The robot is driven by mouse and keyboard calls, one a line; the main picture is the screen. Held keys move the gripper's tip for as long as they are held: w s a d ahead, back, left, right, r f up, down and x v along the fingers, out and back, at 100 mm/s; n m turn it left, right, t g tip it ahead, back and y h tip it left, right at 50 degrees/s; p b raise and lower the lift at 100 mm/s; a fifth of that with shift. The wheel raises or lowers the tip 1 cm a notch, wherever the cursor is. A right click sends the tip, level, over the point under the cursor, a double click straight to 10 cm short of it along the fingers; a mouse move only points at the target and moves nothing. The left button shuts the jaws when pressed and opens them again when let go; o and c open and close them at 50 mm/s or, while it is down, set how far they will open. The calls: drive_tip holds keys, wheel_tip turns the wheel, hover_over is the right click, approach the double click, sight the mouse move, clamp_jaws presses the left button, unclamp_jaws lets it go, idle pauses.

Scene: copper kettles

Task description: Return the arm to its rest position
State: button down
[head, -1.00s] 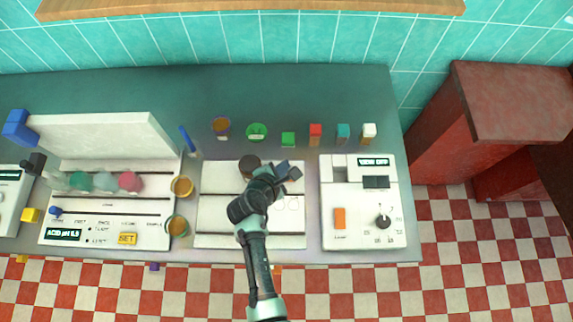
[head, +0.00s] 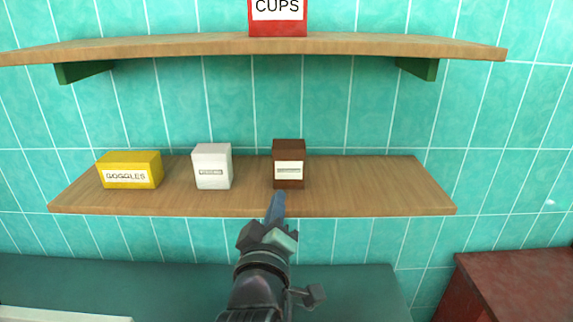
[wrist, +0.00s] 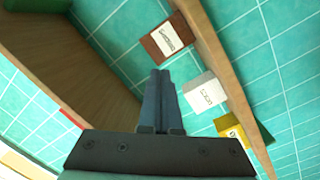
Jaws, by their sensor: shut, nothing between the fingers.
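My gripper (head: 276,202) is shut and empty. In the head view it is raised in front of the lower shelf, its fingertips just below the brown box (head: 288,165) in the picture. I cannot tell whether it touches the shelf edge. In the wrist view the blue-grey fingers of my gripper (wrist: 158,78) lie together, and the brown box (wrist: 166,40) shows beyond them, tilted in the picture.
The lower shelf (head: 370,185) also bears a white box (head: 212,166) and a yellow GOGGLES box (head: 129,170). An upper shelf (head: 150,48) holds a red CUPS box (head: 278,15). A dark counter (head: 150,285) lies below, with a red cabinet (head: 510,285) at right.

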drive_tip(key=s+d+r+m+t+y+b, duration=0.1)
drive_tip(key=s+r+m+t, duration=0.3)
drive_tip(key=s+r, duration=0.6)
drive_tip(key=s+r+m+t+b, duration=0.2)
drive_tip(key=s+r, duration=0.7)
drive_tip(key=r, duration=0.9)
drive_tip(key=m+t, duration=0.2)
drive_tip(key=t, duration=0.1)
drive_tip(key=shift+s+d+m+y+b, duration=0.35)
drive_tip(key=shift+s+m+y+b, duration=0.05)
drive_tip(key=shift+a+f, duration=0.1)
